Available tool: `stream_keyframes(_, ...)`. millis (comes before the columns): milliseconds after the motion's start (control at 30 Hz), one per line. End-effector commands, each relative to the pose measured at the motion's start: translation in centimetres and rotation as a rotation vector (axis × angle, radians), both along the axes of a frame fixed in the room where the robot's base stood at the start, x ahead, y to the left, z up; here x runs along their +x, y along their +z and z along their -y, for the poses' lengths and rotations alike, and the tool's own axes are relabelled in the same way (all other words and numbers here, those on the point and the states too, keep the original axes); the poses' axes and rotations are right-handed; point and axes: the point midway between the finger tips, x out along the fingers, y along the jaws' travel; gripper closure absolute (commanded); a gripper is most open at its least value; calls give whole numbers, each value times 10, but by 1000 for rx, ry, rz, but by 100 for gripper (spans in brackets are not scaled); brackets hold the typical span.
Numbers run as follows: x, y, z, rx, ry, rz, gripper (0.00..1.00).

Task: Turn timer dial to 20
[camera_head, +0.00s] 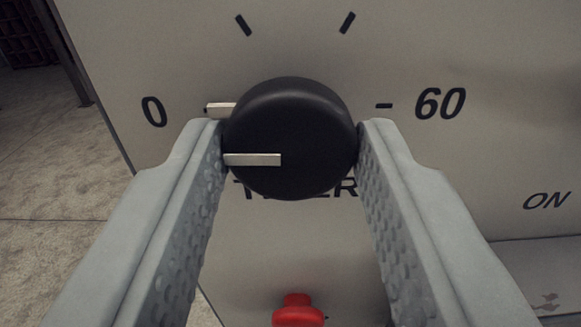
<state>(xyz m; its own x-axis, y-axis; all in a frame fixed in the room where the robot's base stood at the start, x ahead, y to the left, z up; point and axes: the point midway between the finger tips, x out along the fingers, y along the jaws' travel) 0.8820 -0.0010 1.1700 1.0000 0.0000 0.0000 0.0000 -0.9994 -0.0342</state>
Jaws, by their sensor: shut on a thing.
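The black timer dial (305,135) sits on a grey-white panel (390,40) in the middle of the head camera view. Its pale pointer line (253,159) lies level and points left, toward the "0" mark (153,111). The "60" mark (440,103) is on the right. Two unlabelled tick marks are above the dial, at upper left (243,24) and upper right (347,22). My gripper (291,150) is shut on the dial, one finger on its left side and one on its right. The "TIMER" lettering below is partly hidden by the dial.
A red knob or button (298,311) is below the dial, between my fingers, at the bottom edge. An "ON" label (546,200) is on the panel at right. Open floor (60,170) shows left of the panel's edge.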

Motion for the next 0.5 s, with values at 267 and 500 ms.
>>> stream_keyframes(267,0,0,0,158,0,0,85)
stream_keyframes(500,0,0,0,378,0,0,85)
